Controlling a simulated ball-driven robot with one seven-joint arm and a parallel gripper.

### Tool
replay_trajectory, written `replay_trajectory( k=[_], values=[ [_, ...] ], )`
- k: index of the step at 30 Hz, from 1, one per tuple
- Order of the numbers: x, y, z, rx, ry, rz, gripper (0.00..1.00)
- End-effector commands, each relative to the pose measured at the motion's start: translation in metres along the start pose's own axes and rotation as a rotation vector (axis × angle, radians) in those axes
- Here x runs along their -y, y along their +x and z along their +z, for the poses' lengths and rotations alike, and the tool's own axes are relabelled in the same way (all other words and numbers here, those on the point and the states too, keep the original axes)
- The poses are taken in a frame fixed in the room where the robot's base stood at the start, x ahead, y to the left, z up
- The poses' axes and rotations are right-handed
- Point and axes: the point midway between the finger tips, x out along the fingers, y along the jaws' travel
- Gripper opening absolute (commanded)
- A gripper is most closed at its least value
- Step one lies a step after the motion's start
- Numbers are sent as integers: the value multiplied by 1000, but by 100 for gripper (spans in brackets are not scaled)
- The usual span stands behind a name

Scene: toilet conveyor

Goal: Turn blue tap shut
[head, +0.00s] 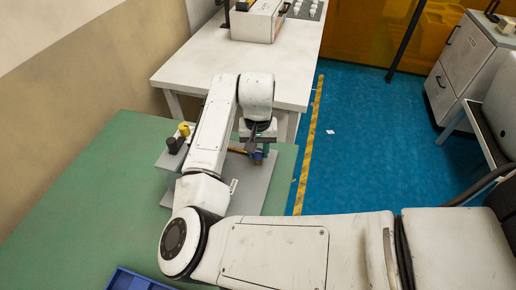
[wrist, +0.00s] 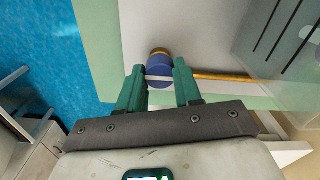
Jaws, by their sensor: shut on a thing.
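The blue tap (wrist: 159,62) is a round blue knob with a yellow-brown part at its far end, seen in the wrist view between my green fingertips. A small part of the blue tap (head: 258,157) shows in the head view below my gripper (head: 258,146). My gripper (wrist: 159,74) is shut on the blue tap, with one finger on each side. A thin yellow pipe (wrist: 225,77) runs right from the tap. The tap stands over a grey plate (head: 252,192). My fingers and wrist hide part of the tap in the head view.
The plate lies on a green table (head: 90,210). A yellow knob (head: 184,129) and dark round parts (head: 174,145) stand at its left. A blue tray (head: 138,281) is at the front. A white table (head: 215,58) stands behind. Blue floor (head: 350,150) is open at right.

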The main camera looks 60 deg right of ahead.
Motion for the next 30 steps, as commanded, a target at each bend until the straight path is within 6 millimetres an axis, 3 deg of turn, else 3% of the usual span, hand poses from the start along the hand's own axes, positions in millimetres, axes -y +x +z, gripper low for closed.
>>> replay_trajectory(
  k=[14,30],
  values=[
    [0,-1,0,0,92,0,3],
    [0,0,0,-1,563,0,3]
  ],
)
